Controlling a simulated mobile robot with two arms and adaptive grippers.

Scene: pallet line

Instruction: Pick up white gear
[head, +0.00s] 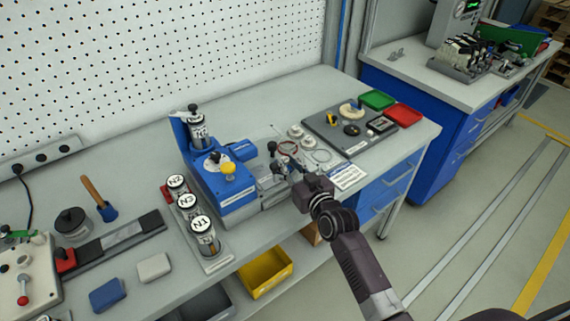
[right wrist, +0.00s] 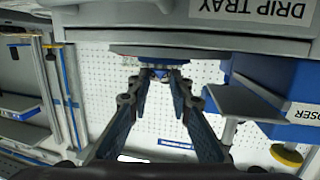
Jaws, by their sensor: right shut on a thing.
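My right gripper (head: 285,168) is over the bench, at the right front of the blue dispenser machine. In the right wrist view its fingertips (right wrist: 160,76) come close together on a small thing below a dark flat edge. I cannot make out what the thing is. A cream-white ring-shaped part (head: 350,109), possibly the white gear, lies on the dark parts tray (head: 328,140), beyond the gripper and apart from it. My left gripper is not in view.
The blue machine (head: 238,202) stands close left of the gripper. Labelled canisters (head: 202,229) stand left of it. Green (head: 377,99) and red (head: 405,116) trays lie at the right. A white label card (head: 347,177) lies near the front edge. A yellow bin (head: 265,272) sits below.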

